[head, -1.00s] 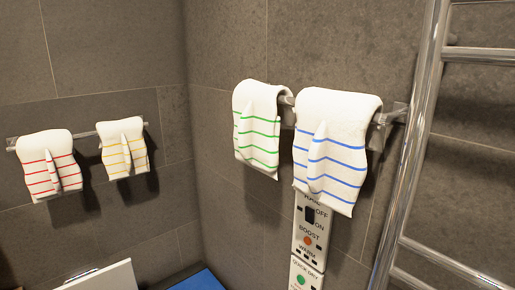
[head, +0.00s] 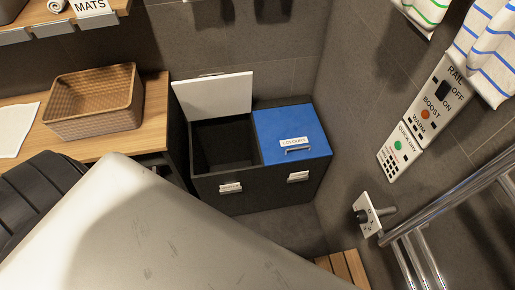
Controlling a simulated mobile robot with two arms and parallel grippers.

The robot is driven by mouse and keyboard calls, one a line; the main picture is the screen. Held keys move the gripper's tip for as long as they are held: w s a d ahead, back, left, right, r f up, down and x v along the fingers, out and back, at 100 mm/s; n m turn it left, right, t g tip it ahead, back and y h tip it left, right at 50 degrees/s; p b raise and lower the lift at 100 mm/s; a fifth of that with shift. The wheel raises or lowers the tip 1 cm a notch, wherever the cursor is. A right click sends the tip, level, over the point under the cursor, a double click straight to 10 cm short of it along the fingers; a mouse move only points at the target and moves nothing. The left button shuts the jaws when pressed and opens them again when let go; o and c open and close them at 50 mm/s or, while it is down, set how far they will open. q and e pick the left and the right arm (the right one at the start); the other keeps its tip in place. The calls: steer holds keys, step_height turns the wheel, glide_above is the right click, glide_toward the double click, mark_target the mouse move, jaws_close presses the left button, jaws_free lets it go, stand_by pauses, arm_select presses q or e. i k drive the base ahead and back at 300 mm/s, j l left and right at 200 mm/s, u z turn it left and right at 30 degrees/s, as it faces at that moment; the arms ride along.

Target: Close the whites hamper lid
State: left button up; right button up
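A dark hamper (head: 260,196) with two compartments stands in the corner, beyond the wooden counter. The white lid (head: 213,95) of its left compartment is raised and leans back toward the wall, with a handle at its top edge. The left compartment (head: 224,146) is open and looks dark and empty inside. The blue lid (head: 290,128) on the right compartment is shut and has a label reading COLOURS and a handle. The label on the left front is too small to read. Neither of my grippers is in view; a large pale part of mine covers the lower left.
A wicker basket (head: 95,104) and a white cloth (head: 15,128) lie on the wooden counter (head: 155,110). A control panel (head: 428,110), a small valve or knob (head: 368,214) and a chrome towel rail (head: 450,205) are on the right wall. Wooden slats (head: 343,268) lie at bottom centre.

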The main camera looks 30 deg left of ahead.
mark_target(200, 98)
steer(key=u, duration=0.8)
